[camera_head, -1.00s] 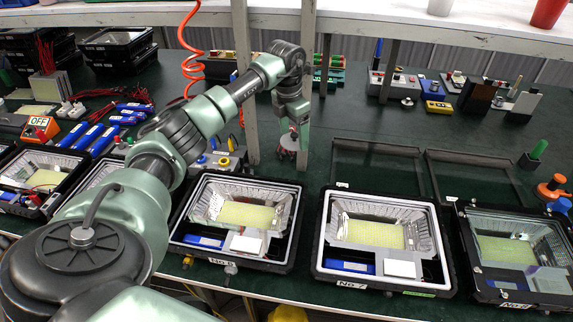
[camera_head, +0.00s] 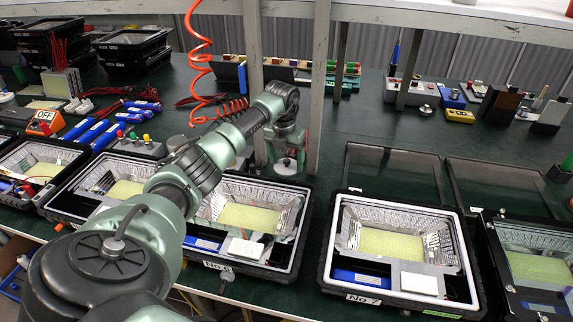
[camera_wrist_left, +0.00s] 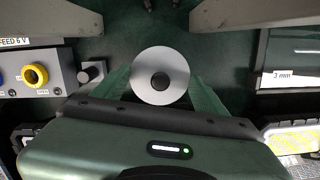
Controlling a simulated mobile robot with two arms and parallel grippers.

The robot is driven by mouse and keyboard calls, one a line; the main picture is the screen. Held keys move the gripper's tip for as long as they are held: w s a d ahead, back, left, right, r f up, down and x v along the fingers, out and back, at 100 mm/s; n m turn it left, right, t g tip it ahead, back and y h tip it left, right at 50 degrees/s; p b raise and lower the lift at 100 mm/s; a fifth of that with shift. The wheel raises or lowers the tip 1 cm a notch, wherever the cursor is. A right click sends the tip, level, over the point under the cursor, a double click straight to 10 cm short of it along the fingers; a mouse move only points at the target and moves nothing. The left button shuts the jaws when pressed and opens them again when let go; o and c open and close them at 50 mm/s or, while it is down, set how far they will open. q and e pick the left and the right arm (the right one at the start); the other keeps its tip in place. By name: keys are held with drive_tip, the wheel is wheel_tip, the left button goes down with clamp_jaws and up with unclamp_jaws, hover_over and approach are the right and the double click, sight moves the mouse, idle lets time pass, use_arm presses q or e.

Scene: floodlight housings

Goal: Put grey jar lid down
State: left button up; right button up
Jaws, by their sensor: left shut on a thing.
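The grey jar lid (camera_wrist_left: 160,60) is a round, light grey disc with a black knob at its middle, seen from above in the left wrist view. My left gripper (camera_wrist_left: 160,83) is shut on it, with a green finger on either side of the knob. The lid (camera_head: 286,168) shows small below the fingers there. Whether it touches the dark green bench top cannot be told. My right gripper is not in view.
Grey posts (camera_head: 320,90) stand close on both sides of the gripper. A feed box with a yellow socket (camera_wrist_left: 35,75) stands left in the wrist view.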

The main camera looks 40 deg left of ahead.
sight(285, 163)
use_arm(q)
drive_tip(key=shift+f+b, duration=2.15)
drive_tip(key=shift+f, duration=1.3)
drive_tip(key=shift+f, duration=0.2)
drive_tip(key=o, duration=1.3)
drive_tip(key=shift+r, duration=0.15)
drive_tip(key=shift+r, duration=0.25)
drive_tip(key=r, duration=0.4)
drive_tip(key=s+r, duration=0.1)
drive_tip(key=r, duration=0.6)
drive_tip(key=shift+s+d+r, duration=0.2)
drive_tip(key=shift+r, duration=0.1)
